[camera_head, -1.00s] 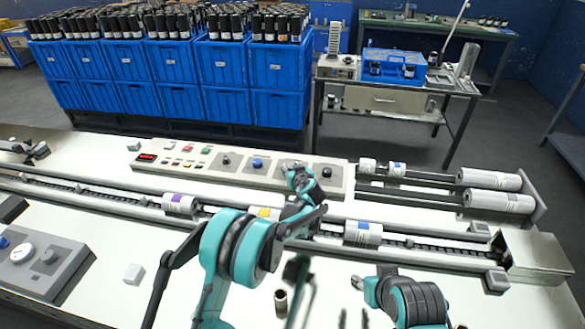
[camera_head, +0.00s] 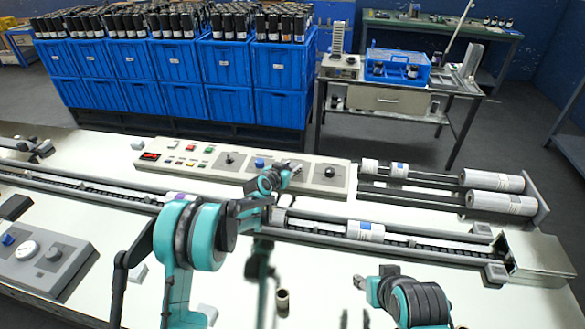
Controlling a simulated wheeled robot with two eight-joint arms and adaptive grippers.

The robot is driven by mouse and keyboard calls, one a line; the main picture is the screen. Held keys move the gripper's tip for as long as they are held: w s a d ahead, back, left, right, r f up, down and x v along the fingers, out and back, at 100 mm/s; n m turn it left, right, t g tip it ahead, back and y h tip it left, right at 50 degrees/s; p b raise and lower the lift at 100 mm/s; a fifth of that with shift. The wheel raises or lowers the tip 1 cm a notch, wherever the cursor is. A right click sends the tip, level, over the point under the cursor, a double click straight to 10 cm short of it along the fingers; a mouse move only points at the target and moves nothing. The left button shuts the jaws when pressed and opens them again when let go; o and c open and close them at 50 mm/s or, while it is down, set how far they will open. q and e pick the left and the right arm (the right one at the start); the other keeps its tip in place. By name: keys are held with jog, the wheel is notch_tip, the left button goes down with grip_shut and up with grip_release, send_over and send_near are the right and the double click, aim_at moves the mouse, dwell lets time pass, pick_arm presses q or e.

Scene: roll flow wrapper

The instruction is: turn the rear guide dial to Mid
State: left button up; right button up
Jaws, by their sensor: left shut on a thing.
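The control panel (camera_head: 310,187) runs along the back of the white machine. It carries several dials: a dark one (camera_head: 229,159) at left, a blue one (camera_head: 260,162), and a dark one (camera_head: 329,172) at right. My left gripper (camera_head: 291,167) is at the panel between the blue dial and the right dark dial. It is shut on a dial there, which its fingers mostly hide. The dial's markings are too small to read. My right arm (camera_head: 405,298) is low at the bottom right, away from the panel; its gripper's opening is unclear.
A conveyor with a white roll (camera_head: 365,231) crosses in front of the panel. Film rolls (camera_head: 492,181) sit at the right. A small dark-topped cylinder (camera_head: 282,299) stands on the front surface. A grey box with dials (camera_head: 40,260) is at the left.

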pick_arm(q)
jog(key=m+g+h, duration=0.1)
jog(key=m, duration=0.1)
jog(key=m+g+h, duration=0.1)
jog(key=h, duration=0.1)
jog(key=shift+w+a+m, duration=0.2)
jog(key=shift+a+m, duration=0.15)
jog(key=shift+m, duration=0.05)
jog(key=shift+m+g+h+p, duration=0.3)
jog(key=shift+m+g+h, duration=0.5)
jog(key=shift+m+g, duration=0.15)
jog(key=shift+f+g, duration=0.1)
jog(key=shift+g, duration=0.15)
jog(key=o, duration=1.2)
jog(key=shift+c, duration=0.2)
jog(key=v, duration=1.2)
jog(key=shift+f, duration=0.15)
